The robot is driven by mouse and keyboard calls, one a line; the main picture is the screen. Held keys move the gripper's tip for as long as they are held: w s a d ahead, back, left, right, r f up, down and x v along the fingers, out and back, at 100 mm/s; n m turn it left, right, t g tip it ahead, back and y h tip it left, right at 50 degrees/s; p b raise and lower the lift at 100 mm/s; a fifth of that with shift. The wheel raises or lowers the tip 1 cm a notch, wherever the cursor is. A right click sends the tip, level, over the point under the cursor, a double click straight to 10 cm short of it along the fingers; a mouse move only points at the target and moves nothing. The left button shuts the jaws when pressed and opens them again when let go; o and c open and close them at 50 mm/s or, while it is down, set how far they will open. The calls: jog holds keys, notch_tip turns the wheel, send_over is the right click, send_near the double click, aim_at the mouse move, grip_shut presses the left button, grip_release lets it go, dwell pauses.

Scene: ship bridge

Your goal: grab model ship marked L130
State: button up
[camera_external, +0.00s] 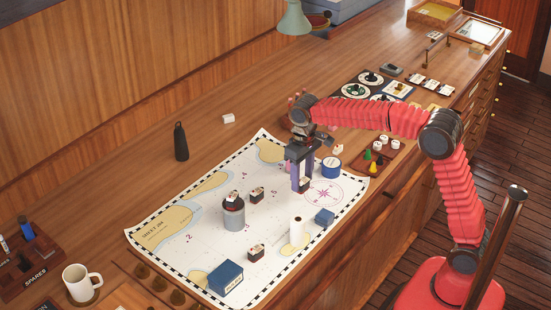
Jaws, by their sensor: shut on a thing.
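My gripper (302,183) points down over the chart, with its purple fingers shut on a small dark model ship (305,186) with a pale top. The fingers partly hide this ship, and its marking is too small to read. I cannot tell if it is lifted off the chart. Similar small ships are nearby: one (257,194) on the chart to the left, one (256,253) nearer the front, and one (233,198) on top of a grey cylinder (233,220). I cannot tell which one reads L130.
The chart (200,233) lies on the wooden counter. A white cylinder (296,230), blue boxes (226,278) (325,217) and a round blue tin (331,168) stand on it. A black bottle (181,142) stands behind. A mug (78,283) is at front left.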

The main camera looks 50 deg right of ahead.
jog(key=shift+r, duration=1.05)
